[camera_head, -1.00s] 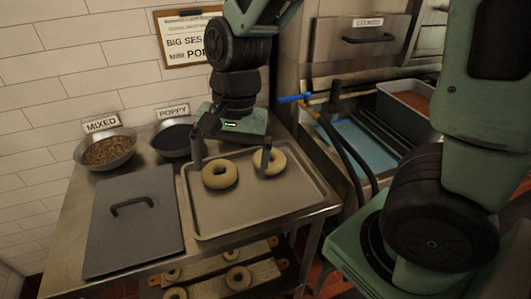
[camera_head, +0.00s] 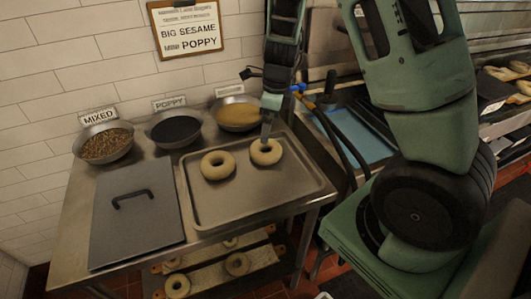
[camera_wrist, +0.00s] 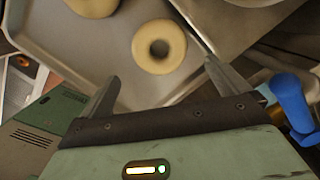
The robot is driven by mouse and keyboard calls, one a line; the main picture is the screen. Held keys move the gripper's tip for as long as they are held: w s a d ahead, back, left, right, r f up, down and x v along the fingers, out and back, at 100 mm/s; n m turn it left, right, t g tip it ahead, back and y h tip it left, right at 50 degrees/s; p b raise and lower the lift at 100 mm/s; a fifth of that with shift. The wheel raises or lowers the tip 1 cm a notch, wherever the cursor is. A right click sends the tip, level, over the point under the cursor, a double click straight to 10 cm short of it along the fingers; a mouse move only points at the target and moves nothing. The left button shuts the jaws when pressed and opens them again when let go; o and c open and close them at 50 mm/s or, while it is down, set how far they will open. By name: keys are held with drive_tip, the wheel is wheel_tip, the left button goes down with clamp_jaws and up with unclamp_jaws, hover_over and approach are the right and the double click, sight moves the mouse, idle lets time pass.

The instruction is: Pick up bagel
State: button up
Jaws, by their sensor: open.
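Two plain pale bagels lie flat on the metal tray (camera_head: 235,214) in the head view. The left bagel (camera_head: 207,166) has nothing over it. My gripper (camera_head: 266,140) is at the far edge of the right bagel (camera_head: 266,158), with a finger overlapping that bagel in the picture. In the wrist view my gripper (camera_wrist: 161,70) is open, and one bagel (camera_wrist: 142,47) shows whole, just ahead of and between the fingertips. Nothing is held. Another bagel (camera_wrist: 93,5) is cut off by the top edge. Whether a finger touches the bagel cannot be told.
Mixed (camera_head: 103,145), poppy (camera_head: 175,131) and yellowish-seed (camera_head: 238,115) bowls stand along the wall. A grey lid with a handle (camera_head: 135,225) lies left of the tray. More bagels (camera_head: 237,264) sit on a lower shelf. A blue-handled item (camera_wrist: 290,100) is close to my gripper's right.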

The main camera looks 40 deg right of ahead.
sight(266, 146)
drive_tip(key=f, duration=0.9)
drive_tip(key=shift+w+a+f, duration=0.1)
drive_tip(key=shift+w+a, duration=0.3)
drive_tip(key=c, duration=0.7)
